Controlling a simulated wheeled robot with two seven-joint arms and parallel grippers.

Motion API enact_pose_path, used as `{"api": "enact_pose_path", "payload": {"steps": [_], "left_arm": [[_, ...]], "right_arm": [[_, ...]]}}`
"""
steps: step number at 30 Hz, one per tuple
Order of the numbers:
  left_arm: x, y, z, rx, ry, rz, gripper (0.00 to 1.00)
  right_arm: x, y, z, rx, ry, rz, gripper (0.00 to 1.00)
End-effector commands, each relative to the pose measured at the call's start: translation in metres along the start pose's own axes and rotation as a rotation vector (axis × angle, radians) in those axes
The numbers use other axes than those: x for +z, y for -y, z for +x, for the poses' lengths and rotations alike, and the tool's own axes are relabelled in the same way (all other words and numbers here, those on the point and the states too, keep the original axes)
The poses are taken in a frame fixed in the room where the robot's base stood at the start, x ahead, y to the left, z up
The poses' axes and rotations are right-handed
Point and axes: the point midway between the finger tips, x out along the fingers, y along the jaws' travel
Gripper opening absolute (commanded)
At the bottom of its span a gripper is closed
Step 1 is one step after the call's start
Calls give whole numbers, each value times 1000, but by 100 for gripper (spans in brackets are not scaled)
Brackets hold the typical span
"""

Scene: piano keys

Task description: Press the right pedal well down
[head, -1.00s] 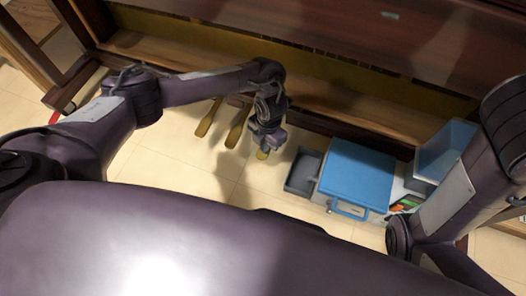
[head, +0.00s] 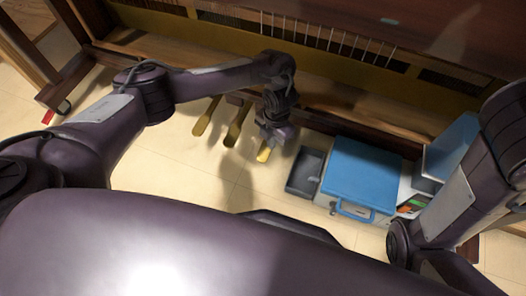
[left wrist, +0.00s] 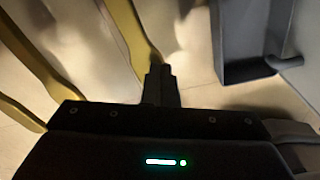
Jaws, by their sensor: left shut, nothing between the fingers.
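Three brass pedals stick out from the piano's base in the head view. The right pedal (head: 264,154) is the one nearest me, with its front end visible and its rear part hidden by my left gripper (head: 268,140). The middle pedal (head: 236,126) and left pedal (head: 205,118) are clear to its left. In the left wrist view, my shut, empty fingers (left wrist: 161,78) overlap the end of the right pedal (left wrist: 128,32). I cannot tell whether they touch it or how far it is down. My right arm shows at the right, but its gripper is out of view.
A grey open bin (head: 305,173) and a blue-lidded box (head: 358,175) stand just right of the pedals. A blue panel (head: 452,146) stands farther right. The piano's wooden base (head: 345,128) runs behind. Tiled floor (head: 185,165) is free in front.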

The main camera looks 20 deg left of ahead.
Motion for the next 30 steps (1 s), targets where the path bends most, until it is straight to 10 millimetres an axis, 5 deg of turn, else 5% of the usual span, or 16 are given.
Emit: {"api": "enact_pose_path", "payload": {"steps": [9, 20, 30], "left_arm": [[2, 0, -1, 0, 7, -3, 0], [0, 0, -68, 2, 5, -1, 0], [0, 0, -79, 1, 2, -1, 0]], "right_arm": [[1, -2, 2, 3, 4, -5, 55], [8, -11, 53, 11, -16, -9, 55], [21, -1, 35, -8, 25, 21, 55]]}}
